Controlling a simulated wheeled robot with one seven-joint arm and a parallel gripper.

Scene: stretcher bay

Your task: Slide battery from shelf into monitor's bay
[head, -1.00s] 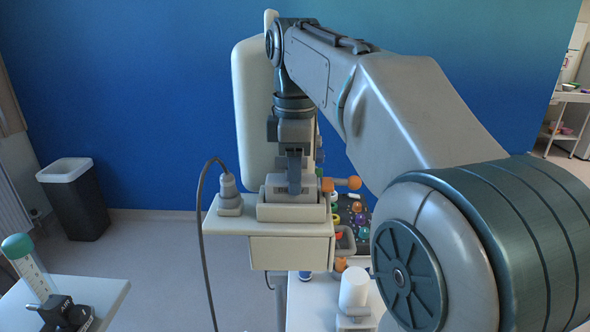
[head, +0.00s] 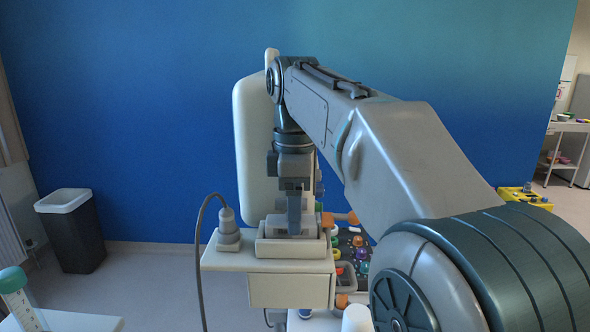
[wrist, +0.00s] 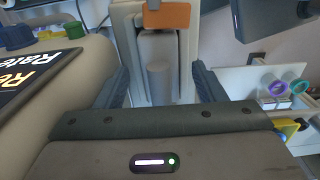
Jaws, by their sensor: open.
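The monitor (head: 254,150) is a tall cream casing, seen edge-on in the head view. In the wrist view part of its dark screen (wrist: 30,75) with lettering shows at left. The cream shelf (head: 225,262) stands in front of the monitor. Contact is unclear. The bay opening is not clearly visible.
A grey plug-like probe (head: 228,236) with a hanging cable stands at the shelf's left. Orange knobs and a tray of coloured items (head: 358,262) are to the right. A bin (head: 72,232) stands by the wall. Floor at left is open.

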